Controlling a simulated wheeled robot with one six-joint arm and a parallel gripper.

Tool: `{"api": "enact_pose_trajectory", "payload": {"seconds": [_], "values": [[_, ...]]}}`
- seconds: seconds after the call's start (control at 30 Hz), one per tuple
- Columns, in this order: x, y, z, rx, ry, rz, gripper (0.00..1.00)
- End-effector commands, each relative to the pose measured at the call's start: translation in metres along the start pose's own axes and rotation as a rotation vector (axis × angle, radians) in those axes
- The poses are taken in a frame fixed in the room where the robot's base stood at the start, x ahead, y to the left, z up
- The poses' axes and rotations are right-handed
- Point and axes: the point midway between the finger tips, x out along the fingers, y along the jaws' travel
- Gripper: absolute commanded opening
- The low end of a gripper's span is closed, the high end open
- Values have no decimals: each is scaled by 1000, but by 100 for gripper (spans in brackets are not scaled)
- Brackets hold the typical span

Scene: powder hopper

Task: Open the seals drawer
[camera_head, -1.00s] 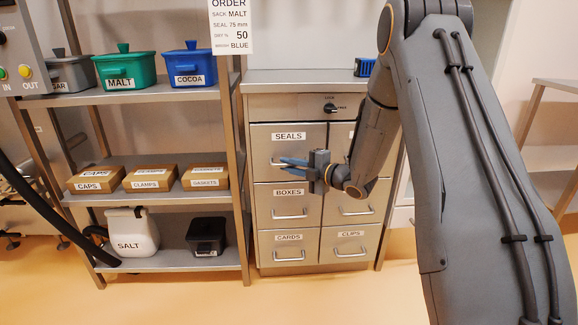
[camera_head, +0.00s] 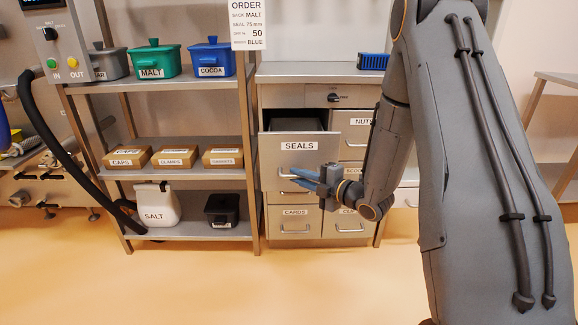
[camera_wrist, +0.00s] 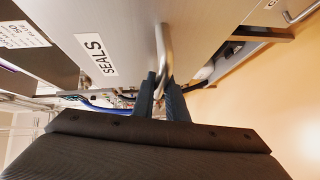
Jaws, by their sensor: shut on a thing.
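The seals drawer (camera_head: 300,148) is the upper left drawer of the metal cabinet. It is pulled out part way, and a dark gap shows behind its front. Its label reads SEALS in the wrist view (camera_wrist: 96,55). My gripper (camera_head: 306,178) is at the lower part of the drawer front. In the wrist view my gripper (camera_wrist: 161,95) is shut on the drawer's bar handle (camera_wrist: 164,50). The drawer's inside is mostly hidden by its front.
A blue object (camera_head: 374,61) lies on the cabinet top (camera_head: 310,69). A rack (camera_head: 249,150) with bins, boxes and a salt container stands left of the cabinet. A selector knob (camera_head: 334,97) is above the drawers. The floor (camera_head: 250,285) in front is clear.

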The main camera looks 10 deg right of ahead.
Motion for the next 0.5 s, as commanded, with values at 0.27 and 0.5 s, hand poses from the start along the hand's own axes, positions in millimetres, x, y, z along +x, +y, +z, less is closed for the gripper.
{"api": "enact_pose_trajectory", "payload": {"seconds": [0.27, 0.5], "values": [[-34, -7, -16, 5, -15, 0, 0], [-40, -9, -20, 3, -17, 2, 0]]}}
